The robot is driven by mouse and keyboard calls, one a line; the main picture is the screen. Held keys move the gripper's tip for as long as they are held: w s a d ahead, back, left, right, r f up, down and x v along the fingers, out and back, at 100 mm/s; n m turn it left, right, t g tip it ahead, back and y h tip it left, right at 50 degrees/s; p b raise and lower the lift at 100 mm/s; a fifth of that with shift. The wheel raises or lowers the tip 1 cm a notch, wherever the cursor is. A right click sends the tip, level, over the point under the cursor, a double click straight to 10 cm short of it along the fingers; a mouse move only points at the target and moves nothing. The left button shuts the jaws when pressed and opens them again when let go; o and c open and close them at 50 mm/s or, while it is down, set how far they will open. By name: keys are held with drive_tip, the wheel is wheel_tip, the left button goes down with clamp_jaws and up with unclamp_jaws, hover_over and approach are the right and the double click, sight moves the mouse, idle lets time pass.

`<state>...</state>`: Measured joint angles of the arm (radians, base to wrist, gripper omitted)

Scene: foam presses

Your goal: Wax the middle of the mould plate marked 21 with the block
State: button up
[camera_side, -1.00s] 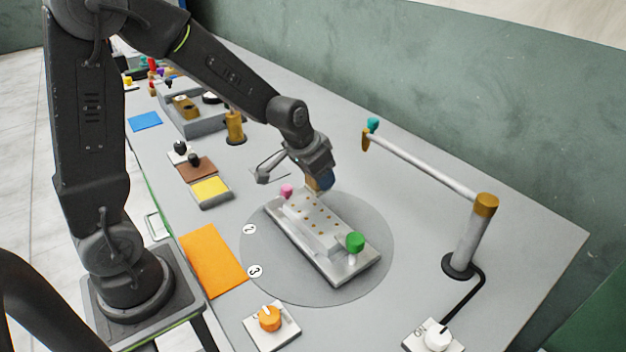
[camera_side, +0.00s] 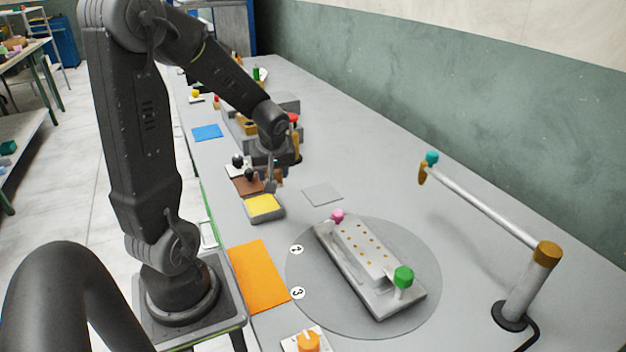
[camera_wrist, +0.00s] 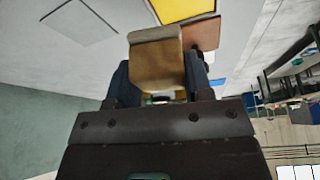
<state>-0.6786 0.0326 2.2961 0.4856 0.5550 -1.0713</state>
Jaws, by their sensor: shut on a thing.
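My gripper (camera_side: 274,184) is shut on a tan-brown block (camera_wrist: 156,65), which fills the space between the dark fingers in the wrist view. In the side view the gripper is beside the brown pad (camera_side: 246,187) and behind the yellow pad (camera_side: 263,205); the block there is small and partly hidden. The mould plate (camera_side: 402,304) lies on the round grey disc at the right front, away from the gripper. It has a raised block with rows of brass dots, a pink knob and a green knob (camera_side: 403,275). I cannot read a 21 on it.
The grey disc (camera_side: 420,240) bears white number marks, one of them a 3. An orange mat (camera_side: 260,275) lies left of it and a flat grey square (camera_side: 323,194) behind it. A post with a horizontal arm (camera_side: 490,210) stands at the right. The back right table is clear.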

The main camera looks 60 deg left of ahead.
drive_tip(key=shift+s+a+f+n+g, duration=0.15)
drive_tip(key=shift+s+a+f+n, duration=0.3)
drive_tip(key=shift+f, duration=0.5)
drive_tip(key=shift+s+a+f+n+g, duration=0.3)
drive_tip(key=shift+s+f, duration=0.2)
drive_tip(key=shift+f, duration=0.45)
drive_tip(key=shift+s+a+f+n+g, duration=0.1)
drive_tip(key=shift+s+a+f+n, duration=0.3)
drive_tip(key=shift+f, duration=0.55)
drive_tip(key=shift+s+d+f, duration=0.1)
drive_tip(key=shift+d+f, duration=0.05)
drive_tip(key=shift+f, duration=0.5)
drive_tip(key=shift+r, duration=0.1)
wheel_tip(320, 180, up, 7)
idle(0.8)
